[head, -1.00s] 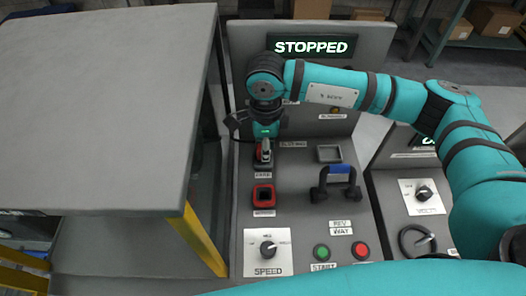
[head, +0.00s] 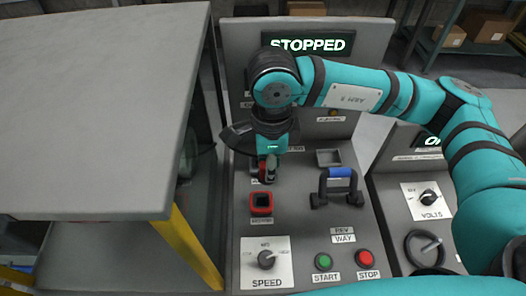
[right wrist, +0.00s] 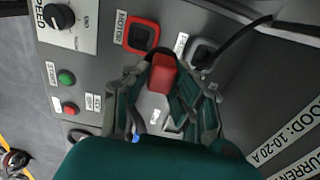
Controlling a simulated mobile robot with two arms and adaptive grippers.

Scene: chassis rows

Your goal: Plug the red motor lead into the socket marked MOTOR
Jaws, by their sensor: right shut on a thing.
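My right gripper (head: 268,172) is shut on the red plug (right wrist: 163,74) of the motor lead. It hangs over the panel, just behind the red-framed MOTOR socket (head: 262,203) in the head view. In the right wrist view the MOTOR socket (right wrist: 140,35) looks empty, and the plug is beside it, apart in the picture. A grey-framed socket (right wrist: 203,52) lies on the plug's other side. A black cable (right wrist: 240,35) runs over that socket's edge; I cannot tell where it ends. My left gripper is out of view.
A blue-and-black handle (head: 338,187) stands right of the MOTOR socket. The SPEED knob (head: 266,260), START button (head: 323,261) and STOP button (head: 365,258) are at the panel's front. A grey table (head: 100,110) stands left. The display (head: 307,45) reads STOPPED.

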